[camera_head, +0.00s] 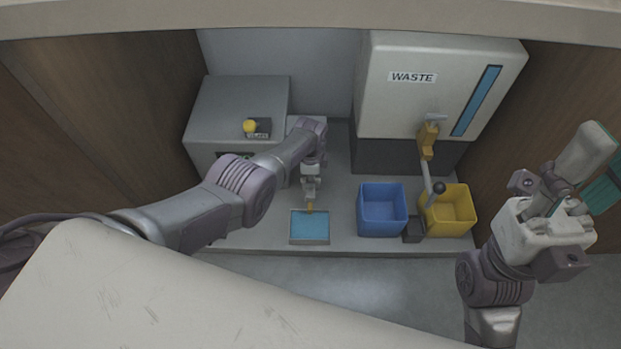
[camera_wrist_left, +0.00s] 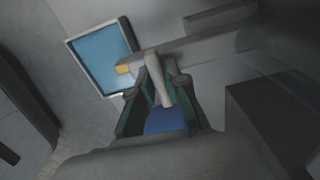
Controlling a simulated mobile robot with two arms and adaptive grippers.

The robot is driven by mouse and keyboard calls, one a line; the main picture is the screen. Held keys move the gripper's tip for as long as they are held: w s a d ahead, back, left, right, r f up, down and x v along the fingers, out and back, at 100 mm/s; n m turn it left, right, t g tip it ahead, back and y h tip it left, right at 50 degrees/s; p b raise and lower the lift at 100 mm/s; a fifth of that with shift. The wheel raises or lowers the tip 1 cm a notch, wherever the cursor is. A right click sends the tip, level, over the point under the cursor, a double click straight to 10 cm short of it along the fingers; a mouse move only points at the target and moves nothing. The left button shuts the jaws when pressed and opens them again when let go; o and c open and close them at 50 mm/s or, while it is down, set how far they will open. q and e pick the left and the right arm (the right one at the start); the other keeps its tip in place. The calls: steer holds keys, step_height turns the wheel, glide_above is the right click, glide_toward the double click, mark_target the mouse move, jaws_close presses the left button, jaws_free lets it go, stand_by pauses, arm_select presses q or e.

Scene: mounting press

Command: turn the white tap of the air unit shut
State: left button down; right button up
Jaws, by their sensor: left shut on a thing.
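In the left wrist view, a pale lever, which looks like the white tap (camera_wrist_left: 154,78), stands between the fingers of my left gripper (camera_wrist_left: 160,92). The gripper is shut on it. The lever joins a pale grey pipe with a yellow end (camera_wrist_left: 124,68). In the head view my left gripper (camera_head: 311,188) points down over the blue-topped tray (camera_head: 310,240), with the yellow end showing just below it. The tap itself is mostly hidden there by the gripper. My right gripper (camera_head: 545,215) is raised at the right, away from the bench; its fingertips do not show clearly.
A grey box with a yellow knob (camera_head: 249,126) stands behind my left arm. The white WASTE machine (camera_head: 440,90) stands at the back right, with a black-knobbed lever (camera_head: 438,187). A blue bin (camera_head: 382,210) and a yellow bin (camera_head: 450,212) stand right of the tray.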

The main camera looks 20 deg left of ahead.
arm_select(q)
steer(key=c, duration=1.2)
jaws_free()
steer(key=shift+o, duration=0.2)
steer(key=shift+w+r, duration=0.1)
steer(key=shift+r, duration=0.75)
step_height(320, 180, up, 10)
steer(key=shift+r, duration=0.15)
